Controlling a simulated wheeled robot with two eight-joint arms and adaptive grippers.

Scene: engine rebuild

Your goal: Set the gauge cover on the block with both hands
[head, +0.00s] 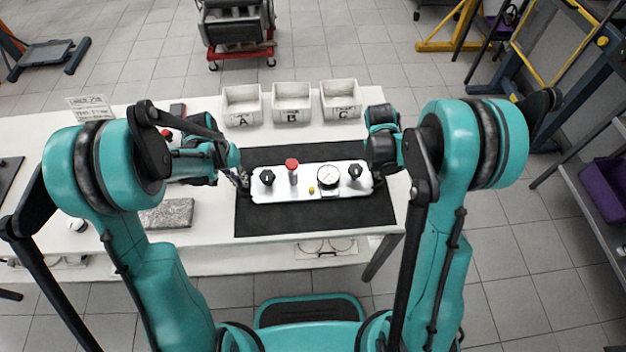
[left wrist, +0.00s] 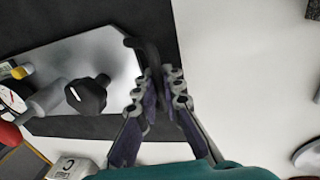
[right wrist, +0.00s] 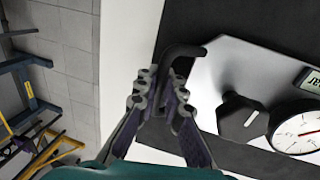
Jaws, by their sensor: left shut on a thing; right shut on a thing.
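The gauge cover (head: 308,191) is a silver plate with a dial gauge (head: 329,176), a red-capped post, a small yellow part and black knobs. In the head view it appears roughly level over the black mat (head: 317,221). I cannot tell its height, and no separate block shows beneath it. My left gripper (head: 243,181) is shut on the black handle at the cover's left end, also seen in the left wrist view (left wrist: 151,62). My right gripper (head: 378,180) is shut on the handle at the right end, seen in the right wrist view (right wrist: 184,51).
White bins A (head: 242,121), B (head: 291,118) and C (head: 342,114) stand behind the mat. A grey slab (head: 168,213) lies on the white table (head: 205,255) to the left. The mat's front strip is clear. The table's right edge is near my right arm.

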